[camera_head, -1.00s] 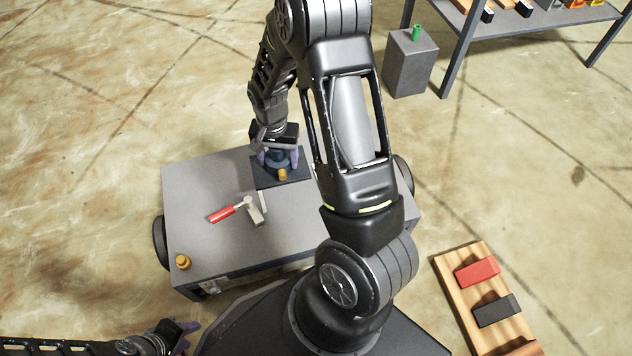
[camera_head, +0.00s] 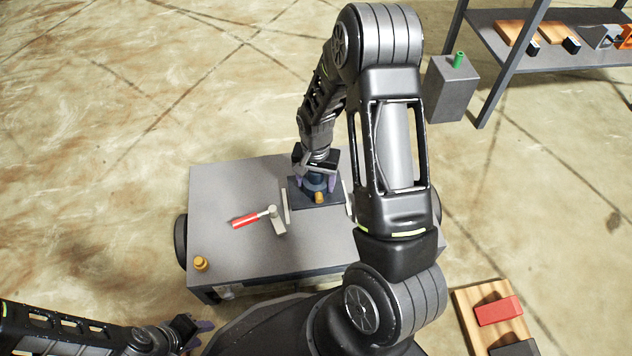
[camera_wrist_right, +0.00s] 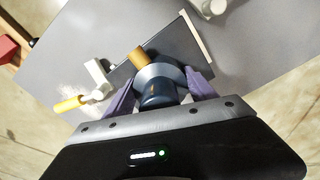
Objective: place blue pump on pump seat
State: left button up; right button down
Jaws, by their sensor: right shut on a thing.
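The blue pump (camera_wrist_right: 158,88) is a dark blue cylinder with a lighter collar and a brass outlet. It also shows in the head view (camera_head: 313,184). My right gripper (camera_head: 317,184) is shut on it, with purple fingers on both sides, also seen in the right wrist view (camera_wrist_right: 160,92). The pump is upright over the dark square pump seat (camera_head: 325,201) on the grey cart; whether it touches the seat I cannot tell. The seat also shows in the right wrist view (camera_wrist_right: 180,45). My left gripper (camera_head: 192,330) is at the lower left, away from the cart top; its jaws are unclear.
The grey cart (camera_head: 235,190) carries a red-handled valve (camera_head: 250,218) left of the seat and a brass fitting (camera_head: 201,264) at its front left corner. A wooden board with a red block (camera_head: 498,310) lies at lower right. A shelf (camera_head: 560,55) and grey box (camera_head: 450,90) stand back right.

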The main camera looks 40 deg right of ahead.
aim_at(316, 194)
jog(key=shift+w+f, duration=0.1)
jog(key=shift+f, duration=1.2)
jog(key=shift+f+b, duration=1)
jog(key=shift+f, duration=0.85)
jog(key=shift+f, duration=0.2)
jog(key=shift+c, duration=1.4)
grip_release()
jog(key=shift+r, duration=0.15)
